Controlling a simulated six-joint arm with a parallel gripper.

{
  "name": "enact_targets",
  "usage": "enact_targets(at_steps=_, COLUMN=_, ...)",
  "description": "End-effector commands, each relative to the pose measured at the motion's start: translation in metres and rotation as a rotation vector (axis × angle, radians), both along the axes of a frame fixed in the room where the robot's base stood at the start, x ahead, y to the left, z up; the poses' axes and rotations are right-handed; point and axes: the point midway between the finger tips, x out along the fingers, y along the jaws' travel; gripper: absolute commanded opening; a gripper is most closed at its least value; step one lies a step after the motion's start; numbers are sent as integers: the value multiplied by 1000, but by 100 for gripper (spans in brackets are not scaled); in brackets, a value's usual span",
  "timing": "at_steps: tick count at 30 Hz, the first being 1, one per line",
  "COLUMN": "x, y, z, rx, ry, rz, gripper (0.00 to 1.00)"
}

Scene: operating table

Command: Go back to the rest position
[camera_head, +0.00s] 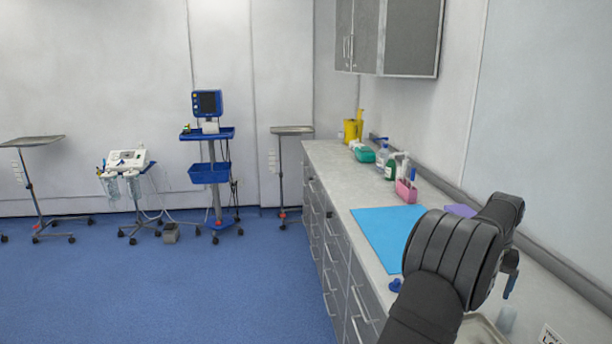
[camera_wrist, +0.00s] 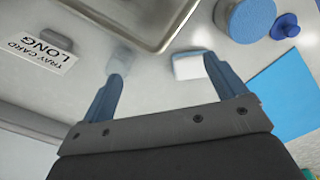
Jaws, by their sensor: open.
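My gripper (camera_wrist: 163,68) is open, its two blue-grey fingers spread apart in the wrist view. A small white block with a grey-blue edge (camera_wrist: 188,67) shows on the counter near the right fingertip. A pale, blurred thing (camera_wrist: 122,57) shows by the left fingertip; I cannot tell if either touches. Nothing is seen held between the fingers. In the head view my dark arm reaches over the counter at the right and hides most of my gripper.
The grey counter (camera_head: 335,180) carries a blue mat (camera_head: 385,230), a pink holder (camera_head: 405,191) with bottles behind, and a yellow container (camera_head: 351,131). In the wrist view are a metal tray (camera_wrist: 168,43), a tray card (camera_wrist: 40,45) and a blue round thing (camera_wrist: 250,18). The blue floor is open at left.

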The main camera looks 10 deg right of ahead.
Motion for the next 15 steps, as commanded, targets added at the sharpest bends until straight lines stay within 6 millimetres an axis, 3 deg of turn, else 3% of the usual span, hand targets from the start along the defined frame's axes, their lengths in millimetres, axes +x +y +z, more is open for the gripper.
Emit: enact_targets(at_steps=15, x=89, y=54, z=-25, rx=1, ry=1, rz=170, gripper=89)
